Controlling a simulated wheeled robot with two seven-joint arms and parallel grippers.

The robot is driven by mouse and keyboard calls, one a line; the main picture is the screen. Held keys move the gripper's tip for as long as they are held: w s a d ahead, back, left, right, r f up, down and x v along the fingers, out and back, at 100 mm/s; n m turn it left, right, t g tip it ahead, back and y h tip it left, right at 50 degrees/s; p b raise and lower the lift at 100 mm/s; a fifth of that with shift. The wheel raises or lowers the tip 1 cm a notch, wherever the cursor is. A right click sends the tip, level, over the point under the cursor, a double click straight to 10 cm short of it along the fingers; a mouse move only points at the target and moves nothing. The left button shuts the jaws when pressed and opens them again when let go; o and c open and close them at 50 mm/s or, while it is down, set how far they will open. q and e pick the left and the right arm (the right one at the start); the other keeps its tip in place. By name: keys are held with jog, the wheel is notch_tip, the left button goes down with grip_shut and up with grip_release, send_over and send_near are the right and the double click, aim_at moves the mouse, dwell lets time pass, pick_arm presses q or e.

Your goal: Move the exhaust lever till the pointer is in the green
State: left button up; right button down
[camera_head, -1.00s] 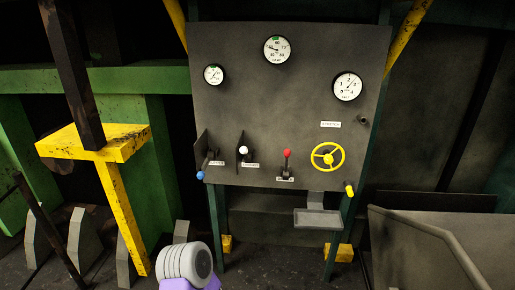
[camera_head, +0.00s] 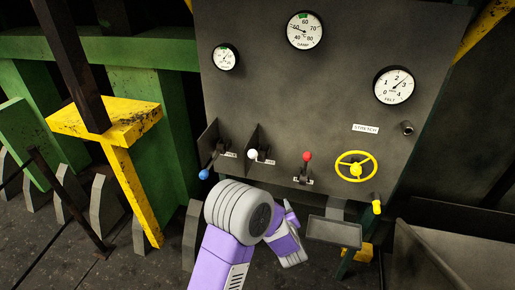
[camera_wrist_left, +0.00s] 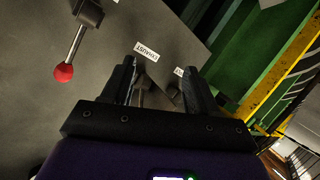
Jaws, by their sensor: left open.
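The panel carries a white-knobbed lever (camera_head: 252,154), between a blue-knobbed lever (camera_head: 204,174) and a red-knobbed lever (camera_head: 307,157). Head-view lever labels are too small to read. In the left wrist view an EXHAUST label (camera_wrist_left: 147,51) shows near my left gripper (camera_wrist_left: 160,70), which is open, its fingers towards the panel. Dark parts show between the fingers; I cannot tell whether they touch. The red knob (camera_wrist_left: 63,73) is left of the fingers. The DAMP gauge (camera_head: 305,31) has green at its top; its pointer aims left, outside the green. In the head view my arm hides the fingers.
A small gauge (camera_head: 226,57) and a FELT gauge (camera_head: 394,86) flank the middle one. A yellow handwheel (camera_head: 356,166) sits right of the red lever, above a grey tray (camera_head: 334,233). Upright plates (camera_head: 252,138) stand beside the left levers. A yellow post (camera_head: 133,195) stands left.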

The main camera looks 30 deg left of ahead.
aim_at(255, 157)
pick_arm(q)
jog(key=s+a+r+n+g+y+p, duration=0.15)
jog(key=r+n+y, duration=0.25)
jog(key=r, duration=0.5)
jog(key=a+r+n+g+y, duration=0.1)
jog(key=a+r+n+y, duration=0.15)
jog(key=r, duration=0.55)
jog(key=shift+n+y, duration=0.35)
jog(key=shift+n, duration=0.1)
jog(key=x, duration=0.5)
jog(key=shift+w+a+r, duration=0.1)
jog(key=shift+a+r, duration=0.05)
jog(key=shift+r, duration=0.05)
jog(key=shift+w+a, duration=0.4)
jog(key=shift+a, duration=0.15)
grip_shut()
